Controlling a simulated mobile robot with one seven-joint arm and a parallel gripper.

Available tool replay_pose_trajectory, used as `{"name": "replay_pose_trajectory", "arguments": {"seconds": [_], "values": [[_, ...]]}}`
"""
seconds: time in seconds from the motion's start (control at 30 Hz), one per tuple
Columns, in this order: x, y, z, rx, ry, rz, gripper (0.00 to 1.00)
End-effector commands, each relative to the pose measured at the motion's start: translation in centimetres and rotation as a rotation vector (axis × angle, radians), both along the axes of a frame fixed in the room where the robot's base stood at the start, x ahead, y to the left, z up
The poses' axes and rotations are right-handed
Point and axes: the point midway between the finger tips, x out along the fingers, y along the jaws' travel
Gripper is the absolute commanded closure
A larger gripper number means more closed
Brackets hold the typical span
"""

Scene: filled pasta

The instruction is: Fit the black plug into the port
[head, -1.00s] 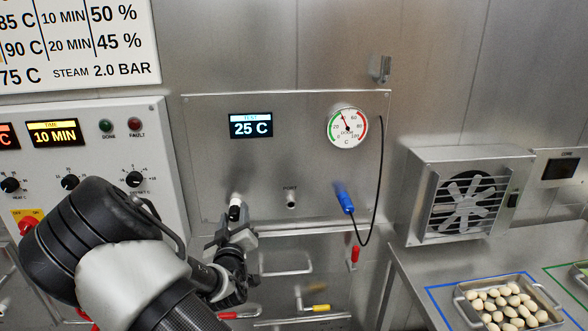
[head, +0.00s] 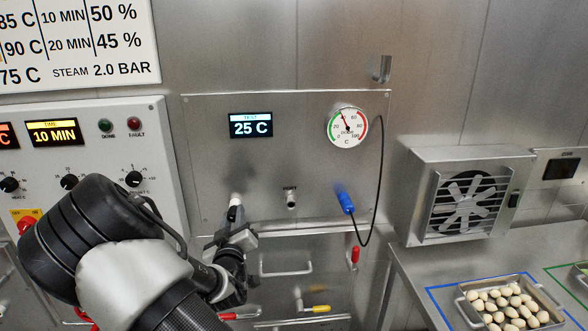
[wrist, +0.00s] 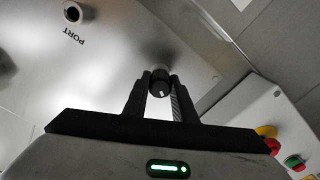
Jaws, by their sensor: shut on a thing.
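The black plug (wrist: 160,86) shows in the wrist view as a dark round end with a pale mark, between the two fingertips. My gripper (wrist: 161,95) is shut on it. In the head view my gripper (head: 233,237) is at the lower left of the steel panel, with a pale and dark piece just above its fingers. I cannot tell whether the plug touches the panel. The port (head: 290,199) is a small round socket to the right of the gripper, under its label. It also shows in the wrist view (wrist: 73,12), at the upper left.
A blue connector (head: 344,200) with a black cable sits on the panel right of the port. A dial gauge (head: 347,127) and a 25 C display (head: 251,125) are above. A fan box (head: 463,198) stands right. A control panel (head: 100,150) is at left.

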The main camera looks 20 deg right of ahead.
Motion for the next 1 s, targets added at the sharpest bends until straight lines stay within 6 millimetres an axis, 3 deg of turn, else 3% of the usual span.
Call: {"name": "replay_pose_trajectory", "arguments": {"seconds": [1.0], "values": [[-1.01,0.35,0.05,0.001,-0.002,0.000,0.99]]}}
